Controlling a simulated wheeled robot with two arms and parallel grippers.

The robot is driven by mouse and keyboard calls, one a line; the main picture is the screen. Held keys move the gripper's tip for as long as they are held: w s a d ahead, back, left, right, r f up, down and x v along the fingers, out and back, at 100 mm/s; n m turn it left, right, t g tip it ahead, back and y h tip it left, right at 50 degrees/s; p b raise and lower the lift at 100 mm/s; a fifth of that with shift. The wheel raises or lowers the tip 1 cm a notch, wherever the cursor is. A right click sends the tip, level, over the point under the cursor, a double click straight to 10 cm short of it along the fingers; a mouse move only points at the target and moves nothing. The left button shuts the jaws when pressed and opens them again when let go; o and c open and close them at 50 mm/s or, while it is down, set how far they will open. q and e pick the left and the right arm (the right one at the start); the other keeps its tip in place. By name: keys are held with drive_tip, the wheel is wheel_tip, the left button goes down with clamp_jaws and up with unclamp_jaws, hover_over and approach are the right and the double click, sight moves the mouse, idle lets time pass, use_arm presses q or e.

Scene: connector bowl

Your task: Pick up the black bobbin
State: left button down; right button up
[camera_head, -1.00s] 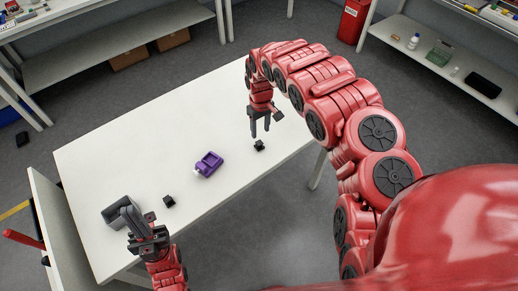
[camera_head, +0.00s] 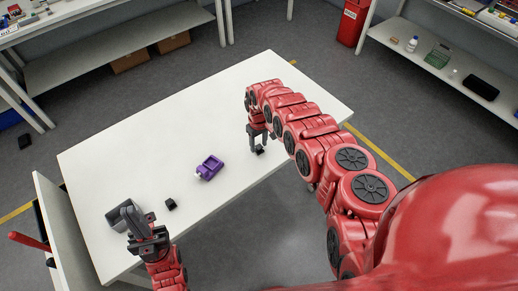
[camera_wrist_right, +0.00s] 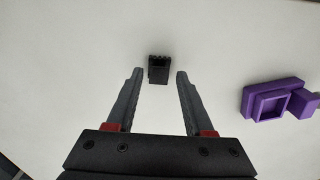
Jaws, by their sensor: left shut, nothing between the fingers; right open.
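A small black block-like part (camera_head: 260,150) lies on the white table under my right gripper (camera_head: 265,145). In the right wrist view this black part (camera_wrist_right: 158,69) has a notched or slotted edge and sits just beyond the fingertips, roughly centred between them. My right gripper (camera_wrist_right: 157,75) is open and empty. A second small black part (camera_head: 171,204) lies on the table to the left. I cannot tell for sure which of the two is the bobbin. My left gripper (camera_head: 131,213) is shut and empty at the table's front left, by a dark grey container.
A purple part (camera_head: 209,168) lies mid-table, and it also shows in the right wrist view (camera_wrist_right: 270,101). The dark grey container (camera_head: 113,215) stands at the left end of the white table (camera_head: 110,160). The far part of the table is clear.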

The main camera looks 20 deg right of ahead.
drive_tip(key=shift+d+f, duration=0.1)
drive_tip(key=shift+f, duration=0.25)
clamp_jaws()
drive_tip(key=shift+r, duration=0.1)
